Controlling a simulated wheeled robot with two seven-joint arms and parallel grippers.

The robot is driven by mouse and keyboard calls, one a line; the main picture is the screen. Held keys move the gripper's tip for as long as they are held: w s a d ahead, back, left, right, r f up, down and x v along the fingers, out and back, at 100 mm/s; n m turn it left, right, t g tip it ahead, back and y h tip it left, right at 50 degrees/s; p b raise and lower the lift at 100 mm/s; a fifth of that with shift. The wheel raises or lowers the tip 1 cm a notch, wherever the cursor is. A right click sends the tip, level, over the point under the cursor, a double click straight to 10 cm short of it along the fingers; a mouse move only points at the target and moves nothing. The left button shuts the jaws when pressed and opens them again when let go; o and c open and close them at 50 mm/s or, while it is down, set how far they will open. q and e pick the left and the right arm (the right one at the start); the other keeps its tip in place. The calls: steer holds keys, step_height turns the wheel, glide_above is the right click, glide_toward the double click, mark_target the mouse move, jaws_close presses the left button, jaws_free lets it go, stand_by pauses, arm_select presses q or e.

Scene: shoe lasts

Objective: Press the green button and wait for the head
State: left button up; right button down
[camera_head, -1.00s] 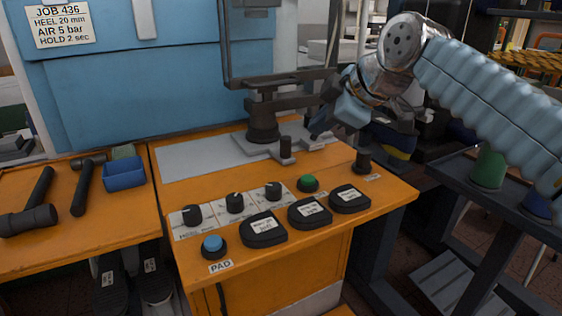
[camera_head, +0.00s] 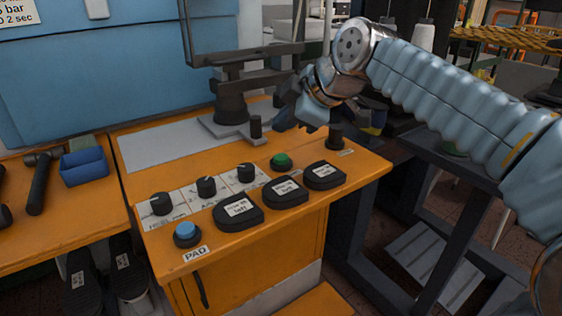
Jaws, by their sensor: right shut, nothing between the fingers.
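The green button (camera_head: 281,160) sits in a dark round housing on the orange bench top, right of the row of knobs. The press head (camera_head: 230,92) is a dark grey post and arm assembly above a grey plate at the back of the bench. My right gripper (camera_head: 288,120) is shut and empty. It hangs above the back right of the bench, behind and above the green button, clear of it. My left gripper is not in view.
A blue button (camera_head: 187,229) marked PAD is at the front left. Several dark labelled pads (camera_head: 283,192) lie in front of the green button. A blue bin (camera_head: 84,168) and a hammer (camera_head: 40,180) are on the left bench.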

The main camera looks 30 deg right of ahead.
mark_target(284, 158)
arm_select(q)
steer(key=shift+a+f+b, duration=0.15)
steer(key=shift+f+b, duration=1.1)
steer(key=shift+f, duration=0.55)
arm_select(e)
steer(key=shift+f, duration=1.95)
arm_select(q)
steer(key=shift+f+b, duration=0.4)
arm_select(e)
steer(key=shift+f, duration=0.4)
arm_select(q)
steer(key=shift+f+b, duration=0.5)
steer(key=shift+b, duration=0.05)
arm_select(e)
steer(key=shift+f, duration=0.55)
steer(key=shift+r, duration=0.1)
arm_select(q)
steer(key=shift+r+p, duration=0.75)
arm_select(e)
steer(key=shift+r, duration=0.9)
steer(key=shift+r, duration=0.1)
step_height(284, 158, up, 5)
steer(key=p, duration=0.4)
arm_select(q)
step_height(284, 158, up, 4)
